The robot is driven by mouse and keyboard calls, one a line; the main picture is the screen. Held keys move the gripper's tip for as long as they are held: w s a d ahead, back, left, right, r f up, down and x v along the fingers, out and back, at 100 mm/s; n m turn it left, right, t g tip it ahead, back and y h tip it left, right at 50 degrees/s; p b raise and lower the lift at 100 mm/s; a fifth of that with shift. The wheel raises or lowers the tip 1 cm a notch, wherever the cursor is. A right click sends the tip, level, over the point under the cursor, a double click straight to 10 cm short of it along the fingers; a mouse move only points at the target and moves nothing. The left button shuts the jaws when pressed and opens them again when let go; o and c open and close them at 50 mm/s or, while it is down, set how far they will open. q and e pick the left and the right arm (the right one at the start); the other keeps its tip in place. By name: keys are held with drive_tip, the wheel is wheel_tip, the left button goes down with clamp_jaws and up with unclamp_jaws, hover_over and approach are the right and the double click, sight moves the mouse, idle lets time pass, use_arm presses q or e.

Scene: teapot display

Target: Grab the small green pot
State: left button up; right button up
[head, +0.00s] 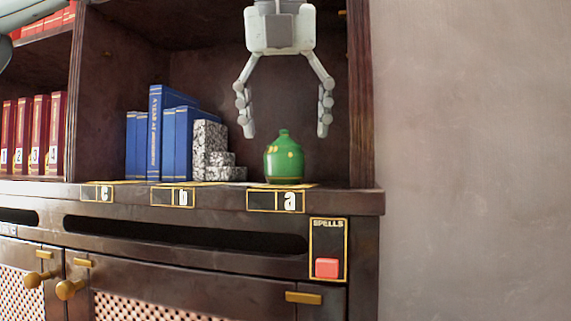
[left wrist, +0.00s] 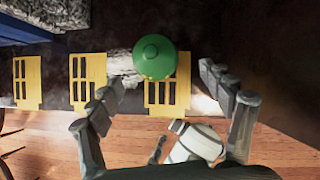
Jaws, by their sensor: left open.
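The small green pot (head: 284,160) stands upright on the shelf above the tag marked "a", near the right side wall. My left gripper (head: 286,133) hangs above it in the head view, fingers pointing down and spread wide, open and empty.
Blue books (head: 155,130) and speckled grey blocks (head: 208,150) stand left of the pot. The cabinet's right side wall (head: 360,90) is close on the right. Red books (head: 40,135) fill the left compartment. A red button (head: 327,268) sits on the "SPELLS" plate below.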

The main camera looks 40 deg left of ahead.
sight(284, 160)
use_arm(q)
drive_tip(key=x, duration=0.7)
drive_tip(key=shift+a+r, duration=0.2)
drive_tip(key=shift+a, duration=0.15)
drive_tip(key=c, duration=1.4)
use_arm(e)
drive_tip(key=shift+s+d+f, duration=0.2)
drive_tip(key=shift+s+f, duration=0.3)
drive_tip(key=shift+f, duration=0.15)
use_arm(q)
drive_tip(key=shift+r, duration=0.2)
